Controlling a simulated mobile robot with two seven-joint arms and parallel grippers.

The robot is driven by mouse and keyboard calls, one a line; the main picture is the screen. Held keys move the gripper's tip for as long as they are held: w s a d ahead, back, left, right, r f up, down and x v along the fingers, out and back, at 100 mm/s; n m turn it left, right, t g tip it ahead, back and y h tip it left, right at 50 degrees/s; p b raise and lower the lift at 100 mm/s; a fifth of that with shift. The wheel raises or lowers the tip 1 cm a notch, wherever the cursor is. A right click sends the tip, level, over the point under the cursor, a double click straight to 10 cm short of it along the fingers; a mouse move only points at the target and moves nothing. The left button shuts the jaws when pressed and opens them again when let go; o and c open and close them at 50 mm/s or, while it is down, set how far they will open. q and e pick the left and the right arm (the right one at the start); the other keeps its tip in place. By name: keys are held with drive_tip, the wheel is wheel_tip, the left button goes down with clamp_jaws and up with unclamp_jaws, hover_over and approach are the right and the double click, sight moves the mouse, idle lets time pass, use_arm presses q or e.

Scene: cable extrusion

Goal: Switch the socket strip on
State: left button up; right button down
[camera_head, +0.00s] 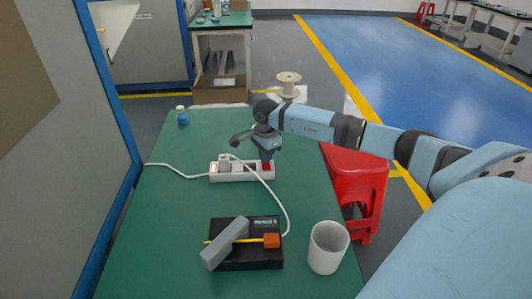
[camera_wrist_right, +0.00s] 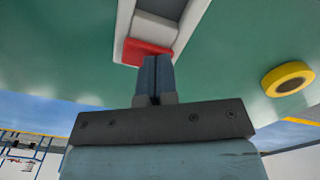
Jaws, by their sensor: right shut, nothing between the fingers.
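The white socket strip (camera_head: 240,176) lies on the green table, with a white plug (camera_head: 224,162) in its left part. Its red switch (camera_head: 267,166) is at the right end, and the switch also shows in the right wrist view (camera_wrist_right: 147,52). My right gripper (camera_head: 267,158) is shut and empty, pointing down at the switch. Its fingertips (camera_wrist_right: 157,60) overlap the red switch in the right wrist view; I cannot tell whether they press it. My left gripper is not in view.
A black device (camera_head: 262,257) with a grey bar (camera_head: 225,243) and an orange part stands near the front. A white cup (camera_head: 328,247) is at the front right. A white cable (camera_head: 288,210) loops between strip and device. A small blue bottle (camera_head: 182,117) stands at the back left.

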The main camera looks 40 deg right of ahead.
drive_tip(key=shift+s+f, duration=0.1)
drive_tip(key=shift+r+p, duration=2.05)
drive_tip(key=shift+r, duration=1.4)
